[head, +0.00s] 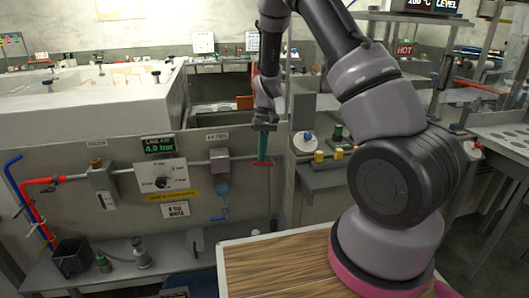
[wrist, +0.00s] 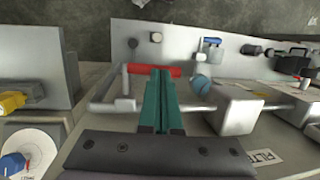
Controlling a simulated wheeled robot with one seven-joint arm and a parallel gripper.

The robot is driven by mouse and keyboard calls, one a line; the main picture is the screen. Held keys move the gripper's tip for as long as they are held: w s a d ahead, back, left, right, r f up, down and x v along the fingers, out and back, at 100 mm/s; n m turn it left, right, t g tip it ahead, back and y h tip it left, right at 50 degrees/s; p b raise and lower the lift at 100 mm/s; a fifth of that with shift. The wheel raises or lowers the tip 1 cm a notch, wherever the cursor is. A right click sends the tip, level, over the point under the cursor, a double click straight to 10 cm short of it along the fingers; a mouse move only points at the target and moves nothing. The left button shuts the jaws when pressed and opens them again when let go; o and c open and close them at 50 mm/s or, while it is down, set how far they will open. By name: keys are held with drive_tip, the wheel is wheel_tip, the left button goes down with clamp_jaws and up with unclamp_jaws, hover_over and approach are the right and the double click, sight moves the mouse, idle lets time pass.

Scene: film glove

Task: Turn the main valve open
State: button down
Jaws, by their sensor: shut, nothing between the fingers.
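A red bar-shaped handle (head: 263,163), which looks like the main valve's lever, sits at the right end of the grey pipe on the panel. It also shows in the wrist view (wrist: 139,69), crosswise beyond my fingers. My gripper (head: 262,157) points down at this handle, its green fingers (wrist: 160,72) together and empty. The fingertips overlap the handle's middle in the wrist view; I cannot tell whether they touch it. Part of the handle and its pivot are hidden behind the fingers. A display (head: 158,145) reads 4.0 bar.
A grey filter box (head: 219,160) with a blue bowl (head: 222,188) and a blue lever (head: 218,217) stands left of the handle. A dial plate (head: 165,181) is farther left. A side box with yellow-and-grey fittings (head: 320,157) is close on the right.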

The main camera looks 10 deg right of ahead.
drive_tip(key=shift+a+f, duration=0.2)
drive_tip(key=shift+f, duration=0.05)
drive_tip(key=shift+a+f, duration=0.15)
idle(0.5)
